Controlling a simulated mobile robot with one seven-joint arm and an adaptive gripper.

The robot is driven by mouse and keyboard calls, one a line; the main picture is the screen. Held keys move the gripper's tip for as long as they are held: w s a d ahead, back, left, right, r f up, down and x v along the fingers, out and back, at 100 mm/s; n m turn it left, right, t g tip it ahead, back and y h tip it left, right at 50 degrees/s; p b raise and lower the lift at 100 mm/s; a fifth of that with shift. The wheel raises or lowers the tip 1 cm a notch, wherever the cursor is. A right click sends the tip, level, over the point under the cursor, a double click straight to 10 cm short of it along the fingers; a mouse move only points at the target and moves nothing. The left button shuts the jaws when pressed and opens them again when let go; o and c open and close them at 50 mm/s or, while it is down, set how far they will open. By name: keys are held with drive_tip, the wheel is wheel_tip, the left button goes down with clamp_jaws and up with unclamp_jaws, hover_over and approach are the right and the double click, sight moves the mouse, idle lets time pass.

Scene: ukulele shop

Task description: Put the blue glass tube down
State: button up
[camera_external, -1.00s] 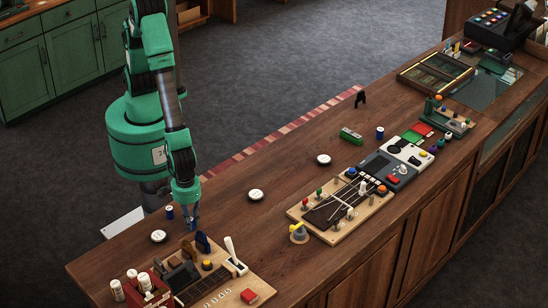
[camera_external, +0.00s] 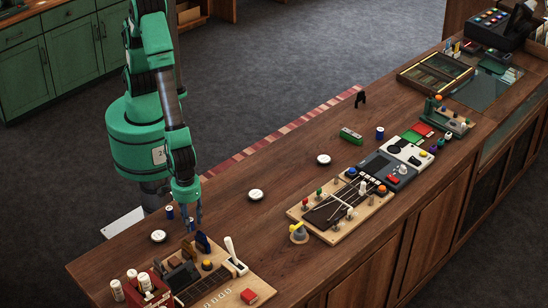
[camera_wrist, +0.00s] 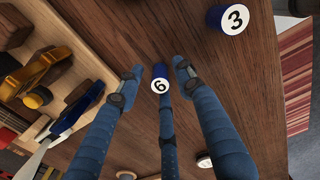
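A blue glass tube with a white end marked 6 (camera_wrist: 160,77) stands on the wooden counter between my fingertips. In the external view the tube (camera_external: 190,224) is a small dark blue shape under my gripper (camera_external: 194,212). In the wrist view my gripper (camera_wrist: 156,82) has its fingers spread, with gaps between the tube and the left and right fingers. The third finger lies in front of the tube's lower edge; I cannot tell whether it touches. A second blue tube, marked 3 (camera_wrist: 214,17), stands apart nearby and shows in the external view (camera_external: 170,212).
A wooden instrument board (camera_external: 218,297) with knobs and a white lever lies close to my gripper. White discs (camera_external: 158,236) and (camera_external: 255,195) lie on the counter (camera_external: 235,225). Another blue tube (camera_external: 380,133) stands farther right. The counter right of my gripper is mostly clear.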

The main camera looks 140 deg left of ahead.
wheel_tip(320, 180, up, 12)
drive_tip(key=shift+f, duration=0.2)
idle(0.4)
idle(0.5)
wheel_tip(320, 180, up, 11)
drive_tip(key=m+t, duration=0.1)
drive_tip(key=m, duration=0.3)
hover_over(191, 220)
drive_tip(key=s+a, duration=0.3)
drive_tip(key=a, duration=0.3)
drive_tip(key=s+a+r+m+t, duration=0.2)
drive_tip(key=s+a+r+m, duration=0.4)
drive_tip(key=r, duration=0.4)
drive_tip(key=s+a+r+m+t, duration=0.1)
drive_tip(key=s+a+r+m, duration=0.3)
drive_tip(key=s, duration=0.4)
drive_tip(key=s+a+r+m+t, duration=0.1)
drive_tip(key=s+a+r+m, duration=0.3)
drive_tip(key=s, duration=0.5)
drive_tip(key=shift+s+a+r+m+t, duration=0.15)
drive_tip(key=shift+s+a+m+t, duration=0.25)
drive_tip(key=shift+m, duration=0.4)
drive_tip(key=shift+w, duration=0.15)
